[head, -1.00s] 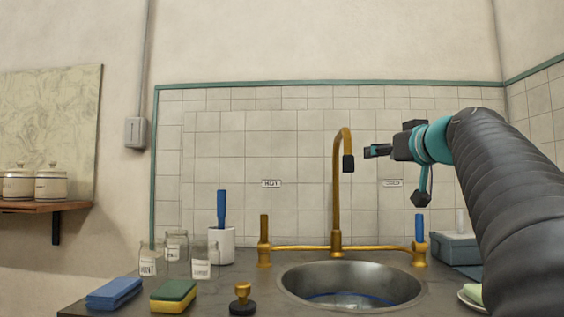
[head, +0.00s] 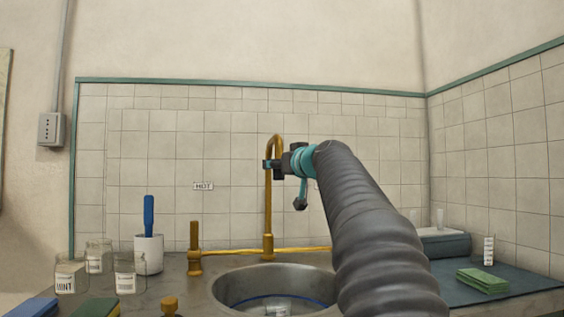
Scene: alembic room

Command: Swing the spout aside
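The brass gooseneck spout (head: 268,207) rises from the tap's brass crossbar behind the sink. Its curved top bends a little to the right and toward me, and its dark tip is hidden behind my gripper. My gripper (head: 270,165) is at the spout just below the bend, its fingers overlapping the pipe in the picture. I cannot tell whether the fingers are closed on it or only beside it. The brass left tap handle (head: 194,240) stands upright near the "HOT" label (head: 203,186). The right tap handle is hidden behind my arm.
The steel sink (head: 228,281) lies below the spout. Glass jars (head: 128,275) and a white cup (head: 149,256) with a blue-handled tool stand at left. A green cloth (head: 483,280) and a small glass (head: 489,249) are at right. The tiled wall (head: 345,128) is close behind.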

